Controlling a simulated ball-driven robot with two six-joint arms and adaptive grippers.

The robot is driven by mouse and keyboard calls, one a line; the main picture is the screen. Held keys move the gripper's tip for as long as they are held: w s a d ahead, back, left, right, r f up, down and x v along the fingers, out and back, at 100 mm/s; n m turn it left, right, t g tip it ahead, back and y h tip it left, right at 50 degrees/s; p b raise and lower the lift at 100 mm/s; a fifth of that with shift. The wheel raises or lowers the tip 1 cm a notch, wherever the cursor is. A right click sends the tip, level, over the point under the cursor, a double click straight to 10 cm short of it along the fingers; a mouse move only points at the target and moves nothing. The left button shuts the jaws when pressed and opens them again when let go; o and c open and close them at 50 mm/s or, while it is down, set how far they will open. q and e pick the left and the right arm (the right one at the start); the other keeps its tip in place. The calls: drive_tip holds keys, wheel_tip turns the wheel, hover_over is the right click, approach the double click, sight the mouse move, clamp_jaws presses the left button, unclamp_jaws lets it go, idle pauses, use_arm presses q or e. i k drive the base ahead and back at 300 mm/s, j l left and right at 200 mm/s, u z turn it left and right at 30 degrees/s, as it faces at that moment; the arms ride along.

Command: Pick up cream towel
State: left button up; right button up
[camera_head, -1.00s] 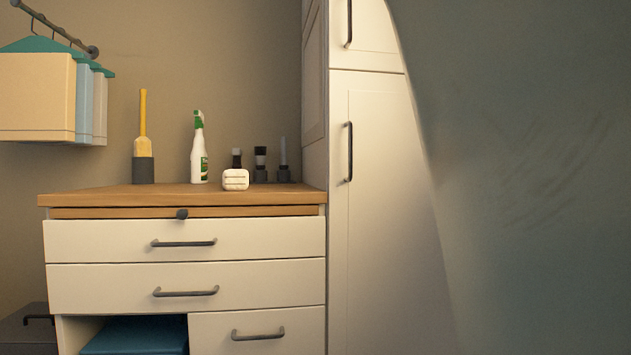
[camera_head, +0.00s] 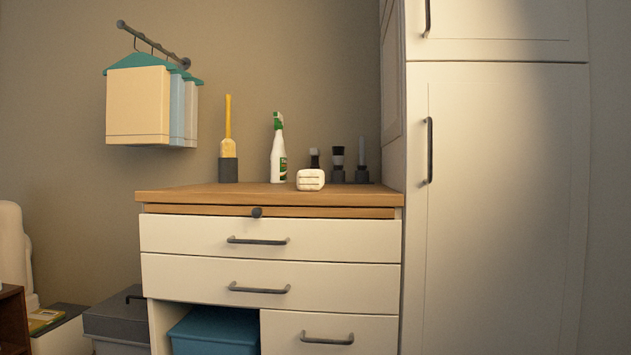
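A cream towel (camera_head: 137,104) hangs on a teal hanger from a dark wall rail (camera_head: 150,43) at the upper left. It is the front one of several hanging towels; a light blue towel (camera_head: 177,108) and a greyish one hang behind it, partly hidden. Neither of my grippers shows in this view.
A white dresser (camera_head: 270,235) with a wooden top stands in the middle, bearing a yellow-handled brush (camera_head: 228,130), a spray bottle (camera_head: 278,150), a small white block (camera_head: 310,180) and dark holders. A tall white cabinet (camera_head: 500,200) is at right. A grey box (camera_head: 115,318) sits left of the dresser.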

sight(308, 179)
drive_tip(key=i+l, duration=0.2)
drive_tip(key=i+l+u, duration=0.55)
drive_tip(key=l, duration=0.15)
drive_tip(key=i+l+u, duration=0.25)
drive_tip(key=l, duration=0.2)
